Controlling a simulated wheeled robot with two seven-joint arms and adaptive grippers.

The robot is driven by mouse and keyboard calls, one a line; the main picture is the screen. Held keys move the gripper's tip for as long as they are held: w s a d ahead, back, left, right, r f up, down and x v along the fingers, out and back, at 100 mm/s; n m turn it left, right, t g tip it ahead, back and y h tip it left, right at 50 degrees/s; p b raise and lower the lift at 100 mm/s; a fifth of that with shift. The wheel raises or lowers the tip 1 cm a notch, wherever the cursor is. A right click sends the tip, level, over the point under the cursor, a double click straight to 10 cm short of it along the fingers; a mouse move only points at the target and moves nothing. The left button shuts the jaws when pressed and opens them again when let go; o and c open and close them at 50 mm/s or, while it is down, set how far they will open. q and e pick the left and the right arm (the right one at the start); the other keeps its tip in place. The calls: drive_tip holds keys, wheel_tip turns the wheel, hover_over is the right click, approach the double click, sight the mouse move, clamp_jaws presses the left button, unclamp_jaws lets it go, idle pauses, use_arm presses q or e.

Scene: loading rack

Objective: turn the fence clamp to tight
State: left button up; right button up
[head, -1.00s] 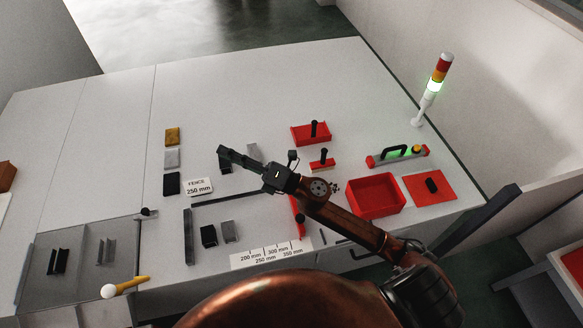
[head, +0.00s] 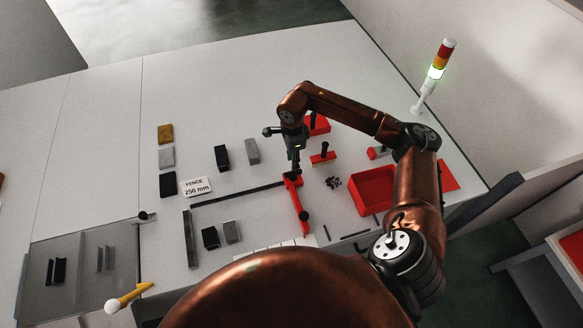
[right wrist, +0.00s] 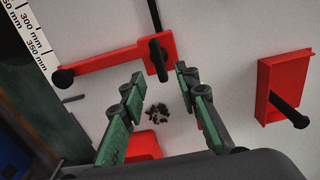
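The red fence (head: 301,207) lies across the table at the right end of a dark rail. At its rail end is a red block with a black clamp lever (right wrist: 158,60); a black knob (right wrist: 62,78) is at its other end. My right gripper (head: 294,166) points down just above the rail end of the fence. In the right wrist view its fingers (right wrist: 160,80) are apart and empty, with the clamp lever between and slightly beyond the tips. I cannot tell if they touch it. The left gripper is out of view.
A sign reads fence 250 mm (head: 197,187). A red tray (head: 368,190), a red block with a black handle (head: 322,158) and dark small pieces (head: 333,182) lie right of the fence. Grey and black blocks (head: 222,156) stand left. A signal tower (head: 437,70) glows green-white.

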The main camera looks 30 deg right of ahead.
sight(293, 175)
drive_tip(key=shift+f+p, duration=0.6)
drive_tip(key=shift+f, duration=2.4)
clamp_jaws()
